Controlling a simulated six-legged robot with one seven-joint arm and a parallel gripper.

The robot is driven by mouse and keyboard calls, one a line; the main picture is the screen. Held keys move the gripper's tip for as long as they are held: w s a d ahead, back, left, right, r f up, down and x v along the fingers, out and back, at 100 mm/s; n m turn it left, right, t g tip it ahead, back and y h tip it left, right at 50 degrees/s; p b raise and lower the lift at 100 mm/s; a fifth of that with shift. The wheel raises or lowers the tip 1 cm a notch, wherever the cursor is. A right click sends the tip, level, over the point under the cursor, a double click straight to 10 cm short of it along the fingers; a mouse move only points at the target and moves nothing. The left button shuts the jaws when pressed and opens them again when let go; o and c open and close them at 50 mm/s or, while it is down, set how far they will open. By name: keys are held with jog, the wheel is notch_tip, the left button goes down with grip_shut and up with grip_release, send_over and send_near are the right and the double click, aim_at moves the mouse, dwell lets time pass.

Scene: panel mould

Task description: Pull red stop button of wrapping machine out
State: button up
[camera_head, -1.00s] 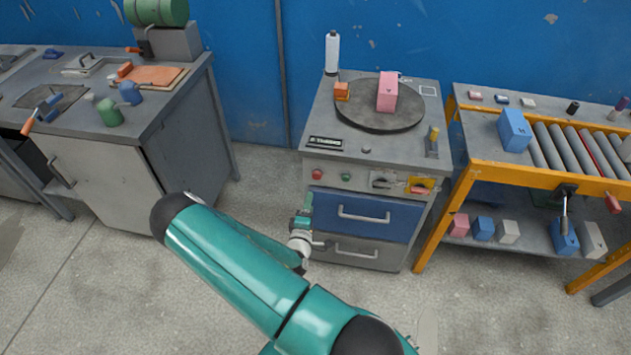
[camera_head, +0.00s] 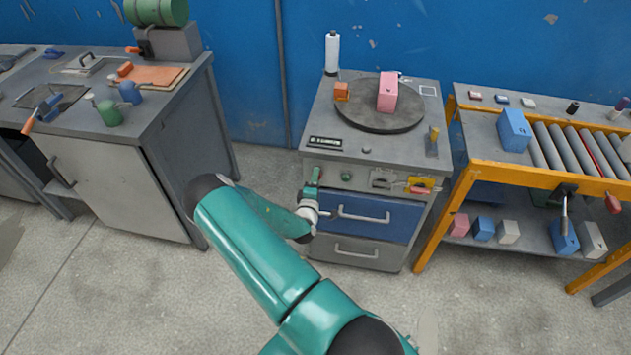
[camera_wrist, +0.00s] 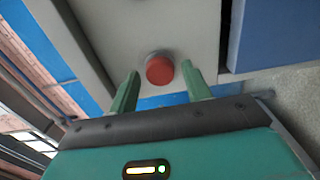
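The wrapping machine (camera_head: 335,168) stands in the middle, with a round turntable (camera_head: 372,118) on top and a front panel. Its red stop button (camera_wrist: 160,68) shows in the wrist view, just beyond and between my fingertips. In the head view my gripper hides the button. My gripper (camera_wrist: 159,82) is open, with one green finger on each side of the button's line. It also shows in the head view at the left end of the front panel (camera_head: 312,180). I cannot tell whether the fingers touch the button.
A green button (camera_head: 346,177) sits right of my gripper on the panel. Below are a blue drawer (camera_head: 365,215) and a grey drawer. An orange-framed roller table (camera_head: 470,161) stands to the right, a grey bench (camera_head: 130,190) to the left. Open floor lies in front.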

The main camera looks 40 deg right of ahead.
grip_shut()
jog(key=shift+s+a, duration=0.4)
jog(key=shift+a, duration=0.05)
jog(key=shift+o, duration=1.1)
grip_release()
jog(key=v, duration=1.3)
jog(key=shift+s+a, duration=0.2)
jog(key=shift+a, duration=0.15)
